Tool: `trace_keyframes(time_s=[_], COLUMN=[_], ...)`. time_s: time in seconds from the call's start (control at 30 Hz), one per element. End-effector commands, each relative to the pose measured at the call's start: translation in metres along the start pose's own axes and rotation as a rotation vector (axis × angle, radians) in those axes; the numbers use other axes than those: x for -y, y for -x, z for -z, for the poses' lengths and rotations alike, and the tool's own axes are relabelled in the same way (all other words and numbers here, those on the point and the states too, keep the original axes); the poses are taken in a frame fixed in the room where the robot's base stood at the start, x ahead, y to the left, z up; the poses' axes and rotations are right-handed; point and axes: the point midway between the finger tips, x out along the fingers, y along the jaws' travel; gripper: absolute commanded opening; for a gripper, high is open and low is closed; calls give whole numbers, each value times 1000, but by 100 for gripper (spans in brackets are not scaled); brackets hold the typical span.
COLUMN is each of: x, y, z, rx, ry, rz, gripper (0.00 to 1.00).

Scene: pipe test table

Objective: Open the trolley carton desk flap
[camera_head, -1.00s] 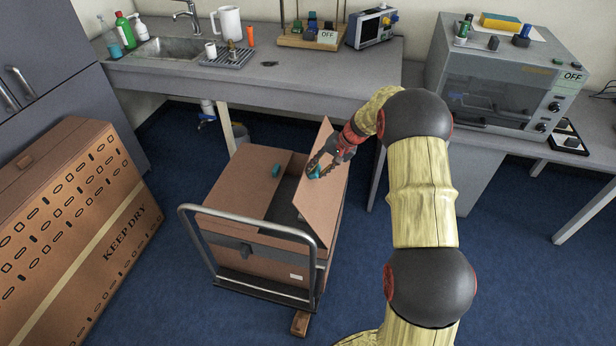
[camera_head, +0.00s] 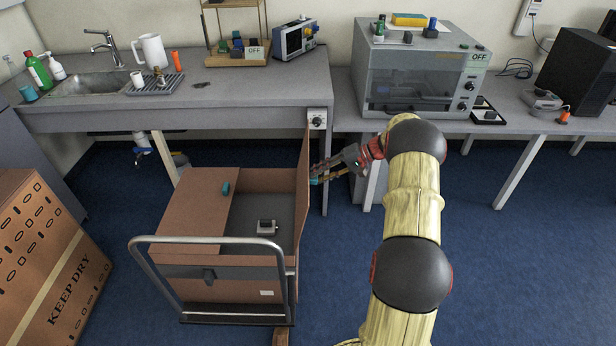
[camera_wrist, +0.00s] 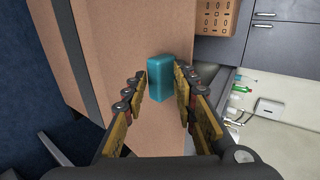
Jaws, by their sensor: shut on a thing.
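The brown carton (camera_head: 219,284) sits on the trolley (camera_head: 213,239) with its top partly open. Its right flap (camera_head: 303,196) stands about upright along the right side. My gripper (camera_head: 317,174) is to the right of this flap, shut on the teal handle (camera_wrist: 160,78) on the flap's outer face. In the wrist view the fingers (camera_wrist: 163,90) lie on both sides of the handle. The left flap (camera_head: 197,211) lies flat over the left part of the opening, with its own teal handle (camera_head: 225,187). A small grey device (camera_head: 267,227) shows inside the carton.
The sink bench (camera_head: 240,95) stands behind the carton, close to the raised flap. A side bench with a grey oven (camera_head: 417,75) is behind my arm. A large KEEP DRY carton (camera_head: 45,260) stands at left. Blue floor (camera_head: 510,270) is free at right.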

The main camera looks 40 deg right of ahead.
Motion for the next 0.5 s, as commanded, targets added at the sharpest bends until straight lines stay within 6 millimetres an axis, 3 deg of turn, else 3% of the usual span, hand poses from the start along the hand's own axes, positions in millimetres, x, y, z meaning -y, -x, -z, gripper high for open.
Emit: trace_keyframes(time_s=[0.03, 0.5], x=[-26, -30], y=[-14, -11], z=[-10, -11], rx=[20, 25], ry=[-24, -22], rz=[1, 41], gripper=[0, 0])
